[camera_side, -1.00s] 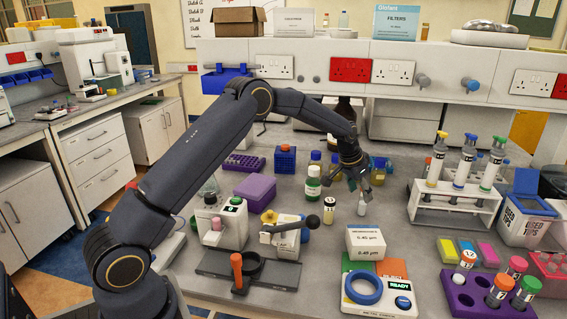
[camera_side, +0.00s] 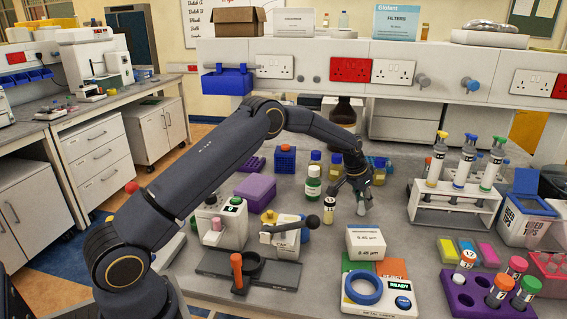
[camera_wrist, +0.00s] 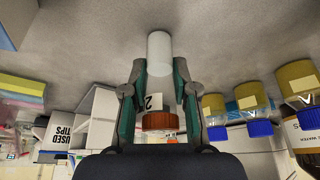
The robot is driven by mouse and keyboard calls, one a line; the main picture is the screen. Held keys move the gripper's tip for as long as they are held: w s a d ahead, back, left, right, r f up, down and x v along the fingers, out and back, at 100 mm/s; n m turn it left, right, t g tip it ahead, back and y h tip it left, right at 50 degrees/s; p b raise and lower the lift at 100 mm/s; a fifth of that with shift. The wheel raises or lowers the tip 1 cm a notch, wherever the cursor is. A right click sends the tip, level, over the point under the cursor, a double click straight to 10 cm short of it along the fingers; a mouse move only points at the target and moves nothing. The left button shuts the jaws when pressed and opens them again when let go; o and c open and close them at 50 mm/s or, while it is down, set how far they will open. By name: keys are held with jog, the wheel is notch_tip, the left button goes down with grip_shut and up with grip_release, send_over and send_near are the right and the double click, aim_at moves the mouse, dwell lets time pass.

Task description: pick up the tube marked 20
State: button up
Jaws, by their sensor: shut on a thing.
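My gripper (camera_wrist: 159,85) is shut on a small tube with an orange-brown cap (camera_wrist: 160,121) and a pale body (camera_wrist: 159,53). Its label (camera_wrist: 153,102) shows a 2; the rest of the number is hidden. The wrist view is upside down, so the cap is at the top and the pale end points down past the fingertips. I cannot tell whether the tube touches the bench.
A white rack (camera_side: 454,210) holds tubes to the right. A white box (camera_side: 366,241) stands in front. A purple rack (camera_side: 470,296) is at front right.

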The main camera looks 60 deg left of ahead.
jog(key=shift+c, duration=0.8)
jog(key=shift+r, duration=0.1)
